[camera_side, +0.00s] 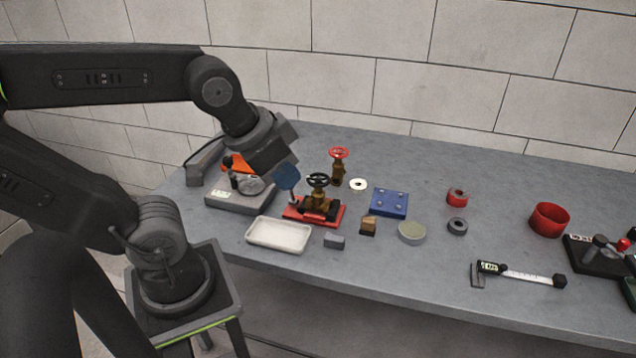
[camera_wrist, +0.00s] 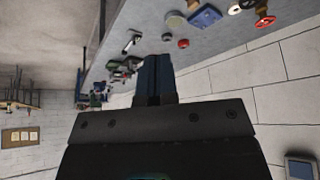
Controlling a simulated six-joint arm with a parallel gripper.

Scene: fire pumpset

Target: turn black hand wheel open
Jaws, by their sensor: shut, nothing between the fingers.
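The black hand wheel (camera_side: 318,180) sits on top of a brass valve (camera_side: 318,199) that stands on a red base plate (camera_side: 331,218) in the side view. In the wrist view the closed blue fingers (camera_wrist: 155,66) are at the middle, and I cannot make out the black wheel there.
A red-wheeled valve (camera_side: 339,166) stands behind. A white tray (camera_side: 279,235) is in front, and a grey scale-like device (camera_side: 240,196) is at left. A blue block (camera_side: 388,203), red cup (camera_side: 549,219) and caliper (camera_side: 518,274) lie to the right.

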